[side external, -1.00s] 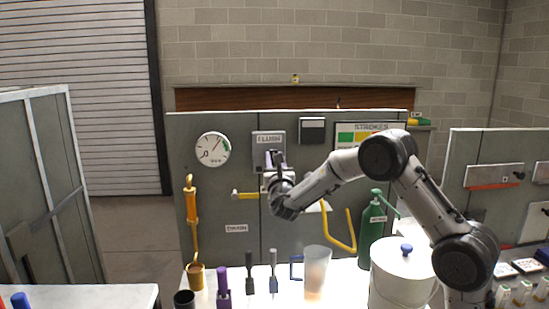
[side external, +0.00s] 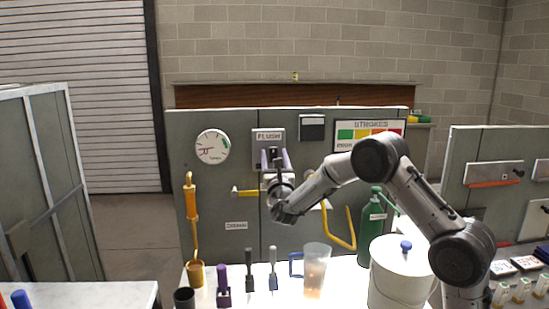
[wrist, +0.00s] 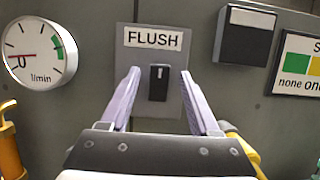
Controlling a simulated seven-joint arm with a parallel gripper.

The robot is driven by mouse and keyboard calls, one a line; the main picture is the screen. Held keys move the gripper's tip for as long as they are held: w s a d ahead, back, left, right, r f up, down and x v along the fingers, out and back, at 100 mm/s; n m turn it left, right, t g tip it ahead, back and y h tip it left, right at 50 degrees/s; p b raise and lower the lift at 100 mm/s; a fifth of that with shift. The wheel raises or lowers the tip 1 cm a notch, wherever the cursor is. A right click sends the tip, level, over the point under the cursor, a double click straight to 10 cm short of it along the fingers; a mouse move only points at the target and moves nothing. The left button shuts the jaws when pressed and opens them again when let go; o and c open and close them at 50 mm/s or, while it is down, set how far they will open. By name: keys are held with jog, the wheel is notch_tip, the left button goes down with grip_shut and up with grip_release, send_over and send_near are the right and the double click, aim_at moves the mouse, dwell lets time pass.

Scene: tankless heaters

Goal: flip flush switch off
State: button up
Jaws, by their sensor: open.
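The flush switch is a grey plate (side external: 269,136) labelled FLUSH on the grey panel, partly hidden by my gripper in the side view. In the wrist view the plate (wrist: 186,42) shows a black rocker (wrist: 158,83) at its middle, with a light mark near its top. My gripper (side external: 274,157) is in front of the lower part of the plate. In the wrist view my gripper (wrist: 159,76) is open and empty, its two pale purple fingers on either side of the rocker. I cannot tell whether they touch the plate.
A round flow gauge (side external: 212,147) is left of the plate, its needle pointing left. A black-and-white box (side external: 312,127) and a coloured sign (side external: 368,135) are to the right. A yellow-handled valve (side external: 246,193) sits below. Bottles, tools and a white bucket (side external: 398,278) stand on the bench.

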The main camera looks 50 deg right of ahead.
jog(key=v, duration=1.4)
jog(key=shift+d, duration=0.1)
